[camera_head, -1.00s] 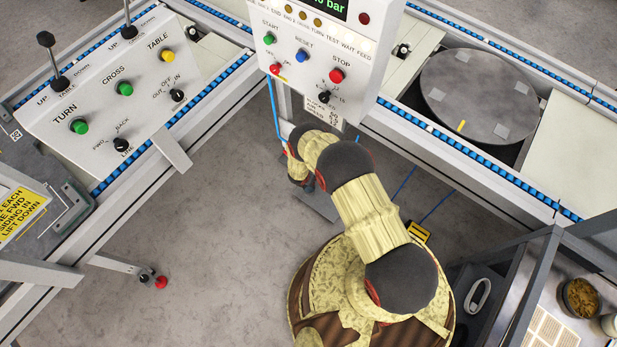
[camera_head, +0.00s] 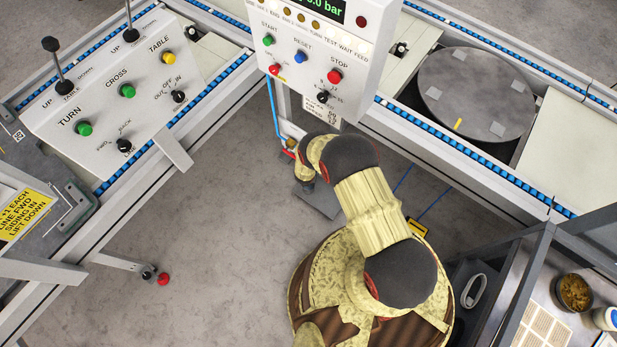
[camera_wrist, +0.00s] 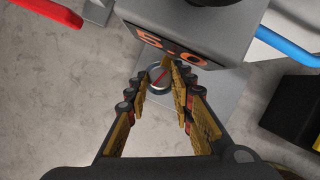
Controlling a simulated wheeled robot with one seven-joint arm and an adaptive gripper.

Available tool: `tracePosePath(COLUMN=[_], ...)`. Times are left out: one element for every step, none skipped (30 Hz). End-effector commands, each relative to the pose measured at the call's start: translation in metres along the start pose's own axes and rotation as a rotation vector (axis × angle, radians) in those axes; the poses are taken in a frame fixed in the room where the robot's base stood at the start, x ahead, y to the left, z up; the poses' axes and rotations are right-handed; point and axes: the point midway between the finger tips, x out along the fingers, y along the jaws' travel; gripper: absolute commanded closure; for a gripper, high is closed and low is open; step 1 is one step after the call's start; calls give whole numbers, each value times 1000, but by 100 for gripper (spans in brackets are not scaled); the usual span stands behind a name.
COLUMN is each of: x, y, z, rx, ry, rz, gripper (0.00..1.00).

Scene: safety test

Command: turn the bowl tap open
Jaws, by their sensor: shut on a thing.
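In the wrist view a small round metal knob with a red line across its face, apparently the bowl tap (camera_wrist: 159,77), sits between my fingertips. My gripper (camera_wrist: 163,70) is shut on it, one finger on each side; the exact contact is partly hidden. In the head view my gripper (camera_head: 304,172) is low under the control panel, and my arm hides most of the tap's surroundings.
A red bar (camera_wrist: 45,13) and a blue hose (camera_wrist: 288,45) flank the block in the wrist view. The control panel (camera_head: 325,50) overhangs my arm. A button console (camera_head: 105,105) stands left, a dark turntable (camera_head: 477,95) right. Bare floor (camera_head: 215,230) lies left of my arm.

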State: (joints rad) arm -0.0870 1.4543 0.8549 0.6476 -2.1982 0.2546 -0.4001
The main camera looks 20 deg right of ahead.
Motion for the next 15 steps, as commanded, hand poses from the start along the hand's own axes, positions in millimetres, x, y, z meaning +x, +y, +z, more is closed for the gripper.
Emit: tracePosePath(x=[0, 0, 0, 0, 0, 0, 0, 0, 0, 0, 0, 0, 0, 0, 0], y=[0, 0, 0, 0, 0, 0, 0, 0, 0, 0, 0, 0, 0, 0, 0], z=[0, 1, 1, 1, 1, 1, 0, 0, 0, 0, 0, 0, 0, 0, 0], rx=[1, 1, 1, 1, 1, 1, 1, 1, 1, 1, 1, 1, 1, 1, 1], ry=[-1, -2, -2, -2, -2, -1, -1, -1, -1, -1, -1, -1, -1, -1, -1], rz=[-1, -1, -1, -1, -1, -1, -1, -1, -1, -1, 0, 0, 0, 0, 0], gripper=[100, 75, 73, 71, 70, 67, 66, 64, 62, 60, 58, 58, 58, 58, 58])
